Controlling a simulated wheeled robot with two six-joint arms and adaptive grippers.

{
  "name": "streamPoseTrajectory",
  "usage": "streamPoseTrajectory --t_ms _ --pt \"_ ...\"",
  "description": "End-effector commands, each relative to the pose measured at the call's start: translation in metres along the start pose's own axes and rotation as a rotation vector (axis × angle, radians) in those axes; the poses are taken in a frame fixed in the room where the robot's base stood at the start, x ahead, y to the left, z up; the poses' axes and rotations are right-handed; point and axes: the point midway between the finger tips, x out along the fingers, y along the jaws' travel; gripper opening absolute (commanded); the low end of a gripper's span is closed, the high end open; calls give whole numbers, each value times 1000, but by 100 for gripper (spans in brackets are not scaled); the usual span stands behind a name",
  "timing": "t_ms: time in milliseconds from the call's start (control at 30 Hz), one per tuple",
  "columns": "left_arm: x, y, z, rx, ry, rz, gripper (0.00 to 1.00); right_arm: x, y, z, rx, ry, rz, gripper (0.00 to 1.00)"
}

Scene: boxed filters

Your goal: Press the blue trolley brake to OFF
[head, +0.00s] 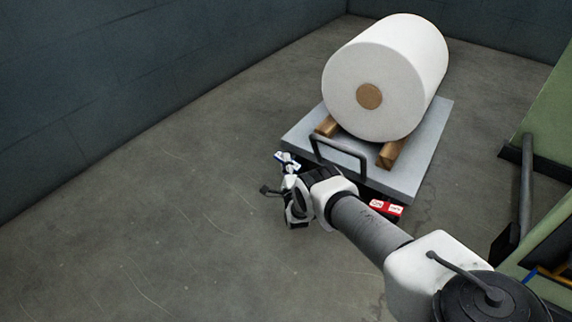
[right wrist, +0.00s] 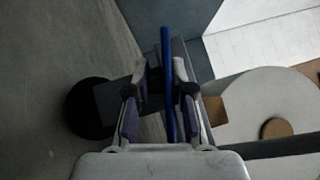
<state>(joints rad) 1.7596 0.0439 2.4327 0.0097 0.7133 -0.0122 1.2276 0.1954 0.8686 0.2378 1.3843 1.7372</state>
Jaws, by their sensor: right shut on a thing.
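The blue trolley brake (head: 287,158) shows in the head view at the trolley's front left corner, with a blue-and-white label. In the right wrist view the blue brake (right wrist: 168,75) is a thin upright blue bar between my fingers, nearer the right finger. My right gripper (head: 291,190) is at that corner, and its fingers (right wrist: 158,103) are shut on the brake. The trolley (head: 420,178) is a grey flat deck with a dark handle. The brake's lower part is hidden by my gripper. My left gripper is not in view.
A large white roll (head: 400,70) rests on wooden chocks (head: 392,153) on the trolley. A red brake (head: 386,208) with white labels is at the front right. A green structure (head: 550,120) stands at the right. The floor (head: 150,220) to the left is clear.

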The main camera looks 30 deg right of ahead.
Motion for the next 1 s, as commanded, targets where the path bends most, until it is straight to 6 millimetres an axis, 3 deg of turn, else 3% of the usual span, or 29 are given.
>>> streamPoseTrajectory --t_ms 200,233,267,300,667,767,1000 --pt "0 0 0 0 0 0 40 0 0 -1 -1 1 1 0" --pt "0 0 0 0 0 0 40 0 0 -1 -1 1 1 33" --pt "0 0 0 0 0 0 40 0 0 -1 -1 1 1 43" --pt "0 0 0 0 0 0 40 0 0 -1 -2 1 1 48" --pt "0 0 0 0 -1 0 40 -6 1 0 -2 1 2 48" --pt "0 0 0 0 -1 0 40 -21 1 0 -3 1 5 48" --pt "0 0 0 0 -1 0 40 -83 2 0 -3 0 7 48"
